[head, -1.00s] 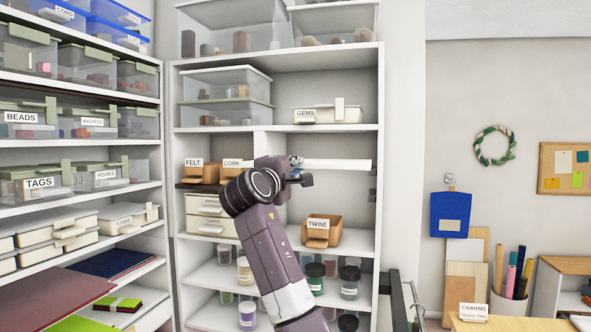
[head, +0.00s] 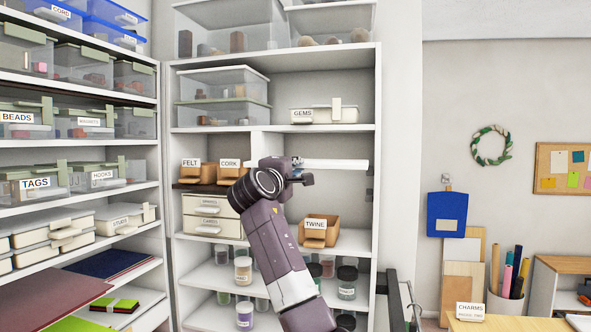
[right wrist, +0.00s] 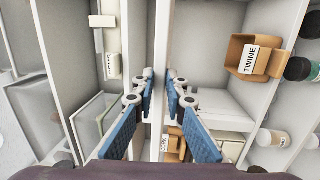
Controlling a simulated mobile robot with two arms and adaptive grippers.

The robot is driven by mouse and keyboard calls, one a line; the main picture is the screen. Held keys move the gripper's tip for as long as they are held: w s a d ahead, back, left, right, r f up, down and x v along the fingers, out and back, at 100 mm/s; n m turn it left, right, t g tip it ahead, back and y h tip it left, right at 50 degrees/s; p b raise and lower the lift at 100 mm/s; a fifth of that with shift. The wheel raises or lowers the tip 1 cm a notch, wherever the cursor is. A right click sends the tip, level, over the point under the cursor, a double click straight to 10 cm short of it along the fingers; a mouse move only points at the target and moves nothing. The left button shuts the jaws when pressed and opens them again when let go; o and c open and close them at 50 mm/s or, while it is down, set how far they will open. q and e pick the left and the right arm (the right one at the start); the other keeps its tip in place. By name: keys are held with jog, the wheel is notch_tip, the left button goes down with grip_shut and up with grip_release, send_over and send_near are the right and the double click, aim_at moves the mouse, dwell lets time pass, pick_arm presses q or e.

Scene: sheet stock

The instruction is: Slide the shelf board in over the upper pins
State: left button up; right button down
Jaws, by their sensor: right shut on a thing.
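The shelf board (head: 335,164) is a white strip seen edge-on in the right bay of the middle cabinet, about level with the felt and cork bins. My right gripper (head: 300,172) is shut on its front edge near the left end. In the right wrist view the blue fingers (right wrist: 160,100) stand on either side of the pale board (right wrist: 161,40). The board's right end is close to the cabinet's right wall. Small dark fittings (head: 369,195) show on that wall; I cannot tell whether the board touches any pins. My left gripper is out of view.
The twine bin (head: 315,233) stands on the shelf below the board. The gems box (head: 322,115) is on the shelf above. The cork bin (head: 229,172) and felt bin (head: 193,172) are left of a divider. Jars (head: 347,283) stand lower down.

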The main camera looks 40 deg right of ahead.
jog(key=shift+f+x, duration=0.15)
jog(key=shift+x, duration=1.35)
jog(key=shift+f+x, duration=0.15)
jog(key=shift+x, duration=1.3)
jog(key=shift+w+a, duration=0.1)
jog(key=shift+w, duration=0.1)
